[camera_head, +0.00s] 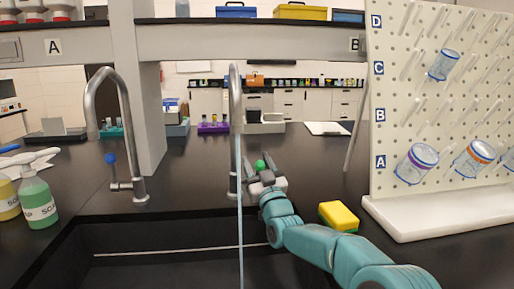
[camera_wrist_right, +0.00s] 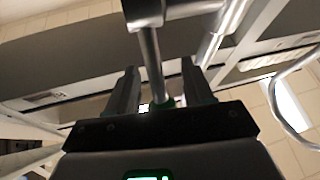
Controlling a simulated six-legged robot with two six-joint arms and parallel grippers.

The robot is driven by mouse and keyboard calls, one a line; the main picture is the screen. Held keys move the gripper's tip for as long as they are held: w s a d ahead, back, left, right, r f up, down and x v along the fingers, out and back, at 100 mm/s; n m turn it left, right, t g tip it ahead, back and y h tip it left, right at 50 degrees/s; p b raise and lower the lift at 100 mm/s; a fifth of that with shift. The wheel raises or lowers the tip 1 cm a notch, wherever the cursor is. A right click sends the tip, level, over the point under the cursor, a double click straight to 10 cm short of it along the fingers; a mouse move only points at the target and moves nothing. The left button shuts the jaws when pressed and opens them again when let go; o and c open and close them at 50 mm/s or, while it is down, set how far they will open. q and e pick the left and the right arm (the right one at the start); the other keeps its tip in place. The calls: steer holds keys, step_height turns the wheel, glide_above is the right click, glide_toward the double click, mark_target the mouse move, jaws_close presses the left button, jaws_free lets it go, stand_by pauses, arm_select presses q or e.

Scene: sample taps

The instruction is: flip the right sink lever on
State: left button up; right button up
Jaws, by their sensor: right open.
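The right tap (camera_head: 235,100) is a tall metal gooseneck at the sink's back edge. A thin pale-blue stream (camera_head: 240,225) runs from its spout down into the sink. Its lever has a green knob (camera_head: 260,165). My right gripper (camera_head: 261,162) is open, with its fingers on either side of the green knob. In the right wrist view, the metal lever rod (camera_wrist_right: 152,65) stands between the two fingers (camera_wrist_right: 160,88), with a bit of green low between them. I cannot tell whether the fingers touch it. My left gripper is out of view.
The left tap (camera_head: 107,100) has a blue-knobbed lever (camera_head: 110,159). A yellow-green sponge (camera_head: 339,216) lies right of my right arm, near a pegboard (camera_head: 425,110) holding beakers. Soap bottles (camera_head: 38,203) stand at left. The dark sink (camera_head: 160,245) is open in front.

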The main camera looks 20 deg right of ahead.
step_height(320, 180, up, 20)
steer(key=p, duration=0.5)
steer(key=shift+c, duration=0.7)
steer(key=shift+s+f, duration=0.1)
steer(key=shift+s, duration=0.05)
